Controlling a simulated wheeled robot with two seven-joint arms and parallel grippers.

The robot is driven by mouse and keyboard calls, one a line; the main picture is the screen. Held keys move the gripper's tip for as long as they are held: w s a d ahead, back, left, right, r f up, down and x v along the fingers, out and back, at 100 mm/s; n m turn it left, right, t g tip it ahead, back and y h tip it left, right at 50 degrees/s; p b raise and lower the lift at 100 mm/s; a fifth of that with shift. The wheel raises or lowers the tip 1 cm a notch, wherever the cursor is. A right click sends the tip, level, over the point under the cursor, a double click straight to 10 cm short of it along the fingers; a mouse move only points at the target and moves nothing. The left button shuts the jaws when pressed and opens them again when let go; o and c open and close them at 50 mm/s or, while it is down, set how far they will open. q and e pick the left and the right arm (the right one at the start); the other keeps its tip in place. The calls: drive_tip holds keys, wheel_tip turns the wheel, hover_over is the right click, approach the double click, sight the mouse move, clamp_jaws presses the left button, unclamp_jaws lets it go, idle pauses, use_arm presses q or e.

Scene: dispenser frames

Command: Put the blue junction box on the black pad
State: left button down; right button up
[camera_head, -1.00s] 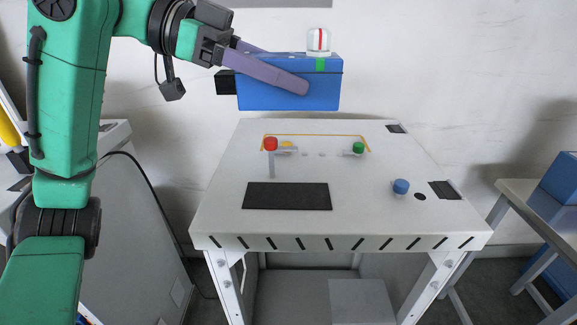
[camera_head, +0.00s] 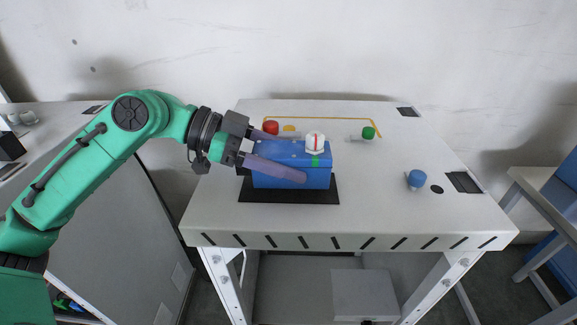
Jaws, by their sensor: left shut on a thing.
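The blue junction box (camera_head: 318,179) is low over the black pad (camera_head: 257,194) on the white table. It has a white knob with a red stripe on top and a green patch below the knob. My left gripper (camera_head: 290,157) has its two purple fingers shut on the box, reaching in from the left. The pad shows around the box's front and sides; its middle is hidden. I cannot tell whether the box's underside touches the pad. My right gripper is not in view.
On the white table (camera_head: 400,215) stand a red knob (camera_head: 271,127), a green knob (camera_head: 368,133) and a blue knob (camera_head: 417,179). A yellow line runs along the back. A grey side table (camera_head: 545,190) stands at the right. The table's front right is clear.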

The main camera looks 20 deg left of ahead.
use_arm(q)
drive_tip(key=shift+s+f, duration=0.1)
drive_tip(key=shift+f, duration=0.75)
drive_tip(key=shift+c, duration=1.5)
unclamp_jaws()
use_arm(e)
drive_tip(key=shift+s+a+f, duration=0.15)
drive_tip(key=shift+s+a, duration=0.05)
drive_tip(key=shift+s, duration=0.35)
use_arm(q)
drive_tip(key=shift+r, duration=0.15)
drive_tip(key=shift+a, duration=0.25)
drive_tip(key=b+v, duration=0.1)
drive_tip(key=v, duration=0.1)
drive_tip(key=b+v, duration=0.3)
drive_tip(key=shift+a, duration=0.45)
drive_tip(key=b+v, duration=0.1)
drive_tip(key=v, duration=0.4)
drive_tip(key=shift+s+a+r, duration=0.2)
drive_tip(key=shift+a+r, duration=0.1)
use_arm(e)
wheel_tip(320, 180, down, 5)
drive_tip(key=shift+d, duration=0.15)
